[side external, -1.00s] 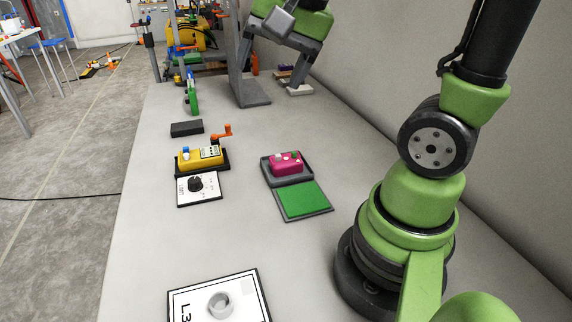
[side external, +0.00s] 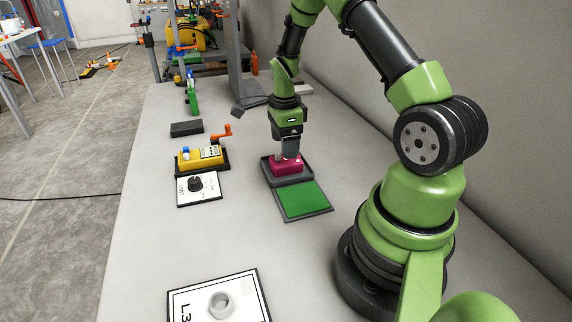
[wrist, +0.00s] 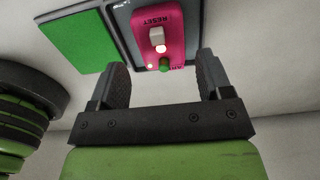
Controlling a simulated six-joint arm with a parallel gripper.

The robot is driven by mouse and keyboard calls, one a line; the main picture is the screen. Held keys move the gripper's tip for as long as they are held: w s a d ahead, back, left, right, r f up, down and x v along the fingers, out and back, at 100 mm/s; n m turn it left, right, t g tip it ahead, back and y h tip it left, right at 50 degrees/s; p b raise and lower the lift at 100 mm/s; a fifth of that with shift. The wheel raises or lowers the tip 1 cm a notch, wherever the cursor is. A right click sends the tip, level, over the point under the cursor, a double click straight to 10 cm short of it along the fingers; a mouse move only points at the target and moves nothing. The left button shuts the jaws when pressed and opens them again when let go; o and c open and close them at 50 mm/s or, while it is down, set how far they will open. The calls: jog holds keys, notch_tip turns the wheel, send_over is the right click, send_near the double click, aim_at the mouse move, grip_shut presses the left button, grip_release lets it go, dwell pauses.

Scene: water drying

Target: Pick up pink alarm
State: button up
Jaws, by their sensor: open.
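The pink alarm (side external: 286,167) is a small pink box sitting in a dark grey tray (side external: 294,181) in the side view. In the wrist view the pink alarm (wrist: 156,20) shows a RESET label, a white button and a green button. My gripper (side external: 288,155) points down right over the alarm in the side view and hides part of its top. In the wrist view my gripper (wrist: 163,80) is open, its two fingers apart with nothing between the tips, and the alarm appears beyond them. I cannot tell whether the fingers touch it.
A green pad (side external: 305,199) lies directly in front of the tray. A yellow device with an orange crank (side external: 201,157) and a dial plate (side external: 198,189) stand to the left. A white plate with a ring (side external: 221,304) lies at the front. The bench between is clear.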

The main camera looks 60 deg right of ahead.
aim_at(286, 164)
notch_tip(286, 164, down, 6)
jog(key=shift+s+d+r, duration=0.1)
jog(key=shift+d, duration=0.05)
jog(key=shift+c, duration=0.4)
jog(key=c, duration=0.8)
jog(key=shift+o, duration=0.2)
